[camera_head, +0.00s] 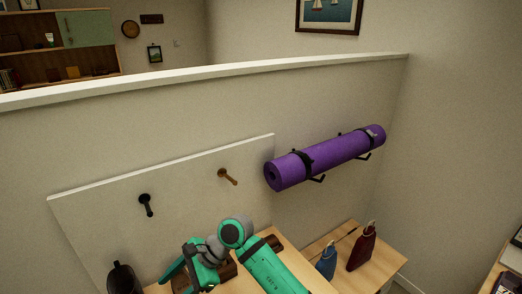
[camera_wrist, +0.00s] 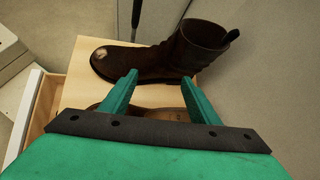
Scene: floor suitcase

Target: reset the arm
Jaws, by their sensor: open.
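My gripper (camera_wrist: 160,77) shows in the wrist view with its two green fingers apart and nothing between the tips. It points toward a dark brown boot (camera_wrist: 160,57) standing on a light wooden surface (camera_wrist: 82,85). A lower brown shoe (camera_wrist: 165,115) is partly hidden behind my gripper's black plate. I cannot tell how far the fingers are from the footwear. In the head view my green and grey arm is bent over the wooden surface at the bottom of the picture. The fingers are not clear there.
A purple rolled mat (camera_head: 325,157) hangs on wall brackets at right. Two pegs (camera_head: 146,204) (camera_head: 228,177) stick out of a pale board (camera_head: 100,215). A blue bottle (camera_head: 326,262) and a red one (camera_head: 362,249) stand right of my arm.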

